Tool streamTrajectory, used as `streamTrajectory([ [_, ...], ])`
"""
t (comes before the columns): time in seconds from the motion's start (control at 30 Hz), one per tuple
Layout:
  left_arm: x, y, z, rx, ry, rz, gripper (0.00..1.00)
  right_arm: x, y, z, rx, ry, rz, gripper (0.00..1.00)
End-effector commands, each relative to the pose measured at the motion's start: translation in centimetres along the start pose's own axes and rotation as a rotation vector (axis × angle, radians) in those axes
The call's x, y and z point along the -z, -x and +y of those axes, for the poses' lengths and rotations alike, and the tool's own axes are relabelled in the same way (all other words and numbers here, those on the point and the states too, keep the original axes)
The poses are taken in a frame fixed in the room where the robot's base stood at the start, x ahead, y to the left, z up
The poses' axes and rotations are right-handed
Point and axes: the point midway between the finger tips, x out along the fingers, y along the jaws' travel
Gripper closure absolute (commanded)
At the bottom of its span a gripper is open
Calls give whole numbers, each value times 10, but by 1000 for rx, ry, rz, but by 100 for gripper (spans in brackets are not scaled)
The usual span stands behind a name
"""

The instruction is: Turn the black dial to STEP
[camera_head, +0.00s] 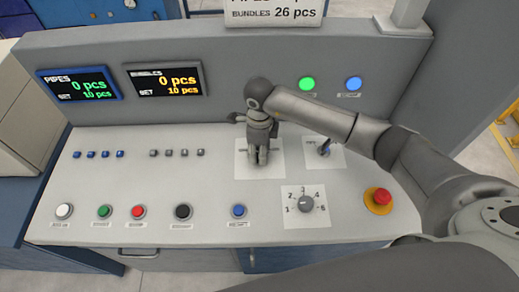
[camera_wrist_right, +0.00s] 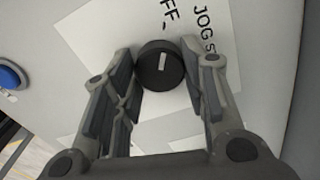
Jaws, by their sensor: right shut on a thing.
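The black dial (camera_wrist_right: 160,72) sits on a white label plate (camera_wrist_right: 100,32) on the sloped panel. My right gripper (camera_head: 259,160) comes down over this plate and hides the dial in the head view. In the right wrist view the two fingers (camera_wrist_right: 166,66) stand on either side of the dial, shut on it. The dial's white mark points toward the top of that picture, roughly at the tick by the partly visible word OFF. The word STEP is not readable. My left gripper is not in view.
A numbered grey knob (camera_head: 306,205) and a red emergency button (camera_head: 380,199) lie to the right. A small lever switch (camera_head: 323,149) is under my right arm. Several push buttons line the front left. Two displays (camera_head: 78,84) (camera_head: 164,80) read 0 pcs.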

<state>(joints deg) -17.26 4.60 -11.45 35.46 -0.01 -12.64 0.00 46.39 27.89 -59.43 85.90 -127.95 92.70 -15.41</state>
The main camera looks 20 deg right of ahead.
Motion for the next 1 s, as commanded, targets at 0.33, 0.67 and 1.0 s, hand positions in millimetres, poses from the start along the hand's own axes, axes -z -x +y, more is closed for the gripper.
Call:
streamTrajectory([
  [0.33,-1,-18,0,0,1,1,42,0,-2,-1,4,-247,-1,84],
  [0.67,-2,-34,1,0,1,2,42,0,-1,-1,3,-561,-3,84],
  [1.0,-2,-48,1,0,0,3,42,0,0,-1,3,-884,-2,84],
])
